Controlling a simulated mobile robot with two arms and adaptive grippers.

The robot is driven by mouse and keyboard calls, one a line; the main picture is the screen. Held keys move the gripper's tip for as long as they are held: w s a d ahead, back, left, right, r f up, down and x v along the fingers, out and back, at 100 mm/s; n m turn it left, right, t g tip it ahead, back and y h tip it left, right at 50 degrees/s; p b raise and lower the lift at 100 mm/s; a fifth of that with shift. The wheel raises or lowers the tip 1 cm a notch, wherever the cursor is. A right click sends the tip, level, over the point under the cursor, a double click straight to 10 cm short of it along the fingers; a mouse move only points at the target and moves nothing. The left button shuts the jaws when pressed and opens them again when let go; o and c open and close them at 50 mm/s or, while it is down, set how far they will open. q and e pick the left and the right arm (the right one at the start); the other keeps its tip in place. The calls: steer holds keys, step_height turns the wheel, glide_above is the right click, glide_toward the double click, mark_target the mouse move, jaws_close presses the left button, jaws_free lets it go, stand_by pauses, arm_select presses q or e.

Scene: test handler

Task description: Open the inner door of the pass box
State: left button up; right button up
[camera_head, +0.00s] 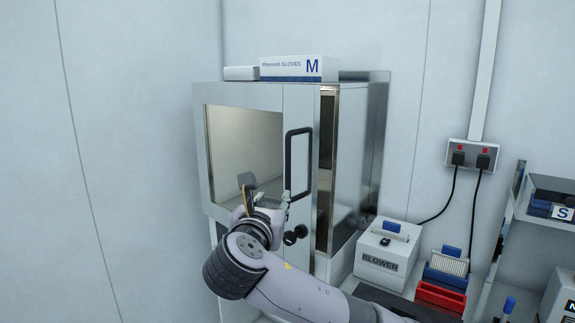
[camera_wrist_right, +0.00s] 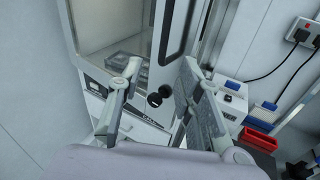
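The pass box is a metal cabinet; its door (camera_head: 222,95) has a large window and a black bar handle (camera_head: 288,165) near the right edge. A black round knob (camera_head: 291,238) sits below the handle. A narrow dark strip shows just right of the door edge; I cannot tell whether the door is ajar. My right gripper (camera_head: 266,190) is in front of the door, left of the handle's lower end. In the right wrist view its fingers (camera_wrist_right: 160,66) are apart with nothing between them; the handle (camera_wrist_right: 167,30) shows beyond the fingertips. My left gripper is out of view.
A glove box (camera_head: 290,68) lies on top of the cabinet. Right of it stand a white box marked BLOWER (camera_head: 378,262), a blue rack (camera_head: 447,268) and a red tray (camera_head: 441,297). Cables hang from a wall socket (camera_head: 472,154). The wall side left of the cabinet is clear.

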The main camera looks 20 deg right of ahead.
mark_target(288, 164)
steer(key=shift+n+t+h, duration=0.3)
steer(key=shift+n, duration=0.1)
steer(key=r+p+x, duration=0.1)
steer(key=x, duration=0.4)
steer(key=r+p+x, duration=0.1)
steer(key=p+x, duration=0.1)
steer(key=x, duration=0.4)
steer(key=r+p+x, duration=0.1)
steer(key=x, duration=0.4)
steer(key=shift+w+d+r+p, duration=0.15)
steer(key=shift+d+p, duration=0.2)
steer(key=shift+d, duration=0.05)
steer(key=shift+c, duration=0.5)
jaws_close()
